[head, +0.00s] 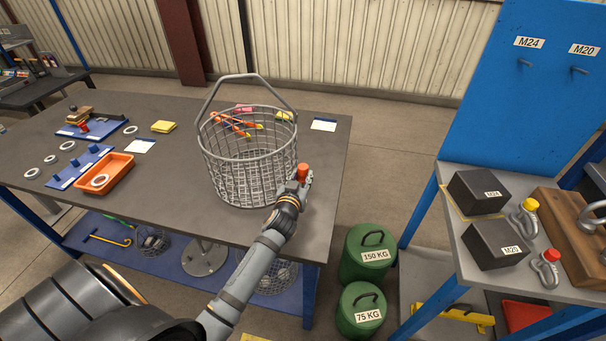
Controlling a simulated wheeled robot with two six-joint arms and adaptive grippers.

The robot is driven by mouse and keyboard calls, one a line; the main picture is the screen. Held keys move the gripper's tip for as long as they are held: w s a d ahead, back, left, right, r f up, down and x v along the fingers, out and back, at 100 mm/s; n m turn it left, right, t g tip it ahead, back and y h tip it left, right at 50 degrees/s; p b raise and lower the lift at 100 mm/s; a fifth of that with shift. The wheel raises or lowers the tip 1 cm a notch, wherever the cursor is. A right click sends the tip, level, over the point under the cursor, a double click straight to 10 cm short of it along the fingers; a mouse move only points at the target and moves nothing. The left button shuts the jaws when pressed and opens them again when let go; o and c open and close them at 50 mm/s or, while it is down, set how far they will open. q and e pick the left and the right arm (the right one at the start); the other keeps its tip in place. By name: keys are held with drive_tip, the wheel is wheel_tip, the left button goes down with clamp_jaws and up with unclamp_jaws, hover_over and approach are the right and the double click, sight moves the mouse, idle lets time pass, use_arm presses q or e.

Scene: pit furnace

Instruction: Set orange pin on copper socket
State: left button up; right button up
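A small orange-red pin (303,171) stands at the fingertips of my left gripper (302,183), which appears shut on it. The gripper is in front of the right side of the wire basket, near the table's right front edge. Whether the pin touches the basket, I cannot tell. I cannot clearly pick out a copper socket. A blue board (112,124) at the back left of the table carries a brown block and a small red part, too small to make out. My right gripper is not in view.
An orange tray (105,176), blue plate (66,181) and several white rings lie on the left of the table (175,205). Green weights (367,256) stand on the floor; a blue rack (520,90) stands right.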

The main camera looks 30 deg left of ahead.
sight(301, 181)
use_arm(q)
clamp_jaws()
drive_tip(key=shift+r, duration=0.1)
wheel_tip(301, 181, up, 18)
idle(0.4)
